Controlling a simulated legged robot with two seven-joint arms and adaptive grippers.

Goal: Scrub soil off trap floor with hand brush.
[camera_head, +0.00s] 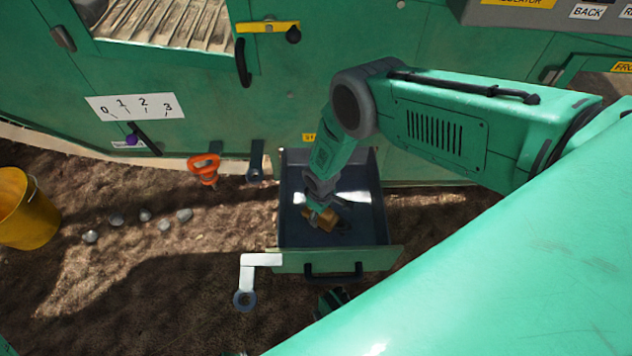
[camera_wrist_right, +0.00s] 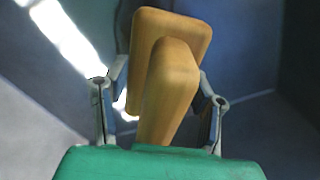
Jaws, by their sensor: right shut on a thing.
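The trap is a dark, open drawer-like tray with a green front (camera_head: 290,262) and a black handle, pulled out from the green machine. Its dark floor (camera_head: 365,222) shows bright reflections; I cannot make out soil on it. My right gripper (camera_head: 318,208) reaches down inside the tray, shut on the hand brush (camera_head: 326,218). The brush's tan wooden body fills the middle of the right wrist view (camera_wrist_right: 168,85), between the two fingers. Its bristles are hidden. I cannot tell whether it touches the floor. My left gripper cannot be made out.
A yellow bucket (camera_head: 28,210) stands on the soil at the far left, with several stones (camera_head: 145,215) near it. An orange handle (camera_head: 204,167) hangs on the machine. A white bracket (camera_head: 250,273) sits by the tray's front left corner. Tray walls surround my gripper.

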